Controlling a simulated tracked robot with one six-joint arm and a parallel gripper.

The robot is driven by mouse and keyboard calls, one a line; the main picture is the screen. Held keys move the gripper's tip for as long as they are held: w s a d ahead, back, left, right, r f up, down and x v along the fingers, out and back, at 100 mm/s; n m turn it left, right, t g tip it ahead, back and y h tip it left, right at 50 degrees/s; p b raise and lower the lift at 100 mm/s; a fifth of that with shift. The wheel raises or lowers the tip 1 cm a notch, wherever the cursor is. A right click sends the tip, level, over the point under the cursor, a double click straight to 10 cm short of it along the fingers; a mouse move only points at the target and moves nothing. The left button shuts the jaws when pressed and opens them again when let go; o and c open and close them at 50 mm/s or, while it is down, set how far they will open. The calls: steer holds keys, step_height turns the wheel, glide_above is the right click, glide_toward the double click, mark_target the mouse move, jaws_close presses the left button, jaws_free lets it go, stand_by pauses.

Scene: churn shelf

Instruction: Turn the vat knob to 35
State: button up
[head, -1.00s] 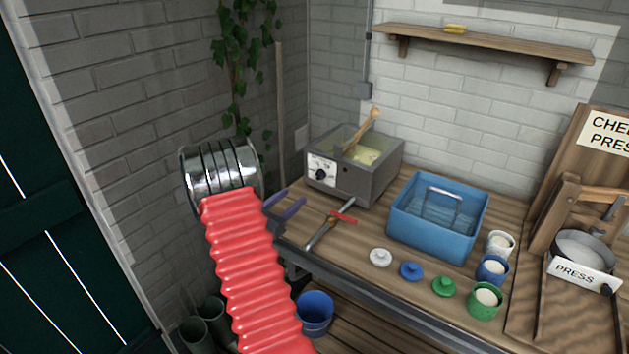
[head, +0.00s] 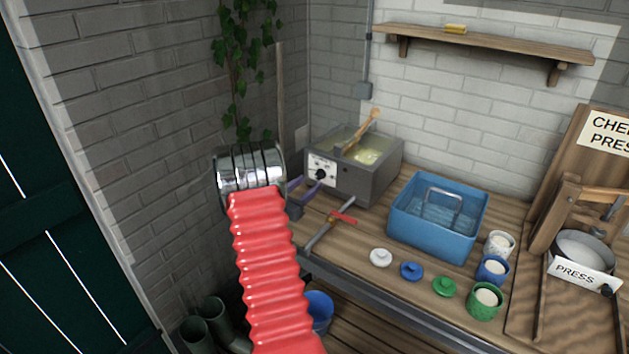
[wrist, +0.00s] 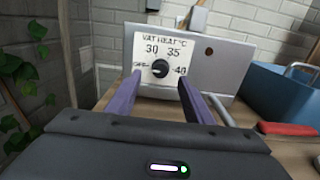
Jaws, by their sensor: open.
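The vat (head: 362,182) is a grey box with a pale yellow content and stands at the back left of the bench. Its white dial plate (wrist: 152,50) reads VAT HEAT °C, with OFF at left, 30 and 35 above, and 40 at right. The black vat knob (wrist: 160,69) also shows in the head view (head: 320,174). Its small white mark seems to point left, towards OFF. My gripper (wrist: 160,82) is open, its two purple fingers pointing at the dial, with the knob framed between them. It also shows in the head view (head: 308,186). I see no contact with the knob.
A red-handled tool (head: 330,228) lies on the bench just right of my gripper. A blue bin (head: 432,235) stands right of the vat. Several lids and cups lie towards the front. A wooden spoon (head: 362,132) leans in the vat.

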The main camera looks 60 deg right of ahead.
mark_target(317, 177)
steer(key=shift+s+d, duration=0.2)
steer(key=shift+d, duration=1.1)
steer(key=shift+s+d, duration=0.2)
steer(key=shift+d, duration=1.05)
steer(key=shift+c, duration=0.2)
steer(key=c, duration=0.9)
steer(key=shift+a, duration=0.25)
steer(key=shift+c, duration=0.5)
steer(key=shift+d, duration=0.15)
steer(key=shift+c, duration=0.2)
